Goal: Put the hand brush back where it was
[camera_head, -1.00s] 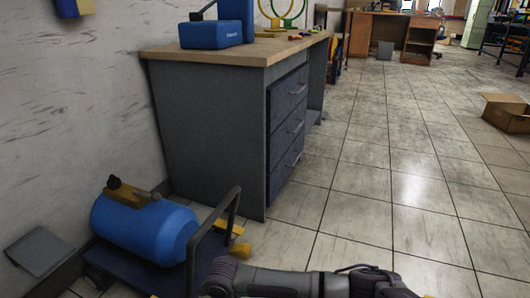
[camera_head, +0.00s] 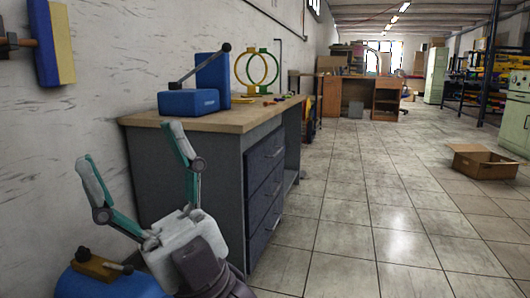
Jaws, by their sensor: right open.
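A blue and yellow block that looks like the hand brush (camera_head: 52,42) is up against the white wall at the upper left. A short orange bar with a dark end (camera_head: 18,42) meets its left side; I cannot tell whether this is its handle or a wall mount. My right gripper (camera_head: 130,146) is in front of the workbench's left end, fingers pointing up and spread apart. It is open and empty, below and to the right of the brush and apart from it. My left gripper is not in view.
The grey workbench (camera_head: 212,178) carries a blue lever device (camera_head: 190,102) and yellow and green rings (camera_head: 250,70). A blue tank (camera_head: 105,284) stands low at the left. A cardboard box (camera_head: 484,162) lies on the tiled floor at right. The middle floor is clear.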

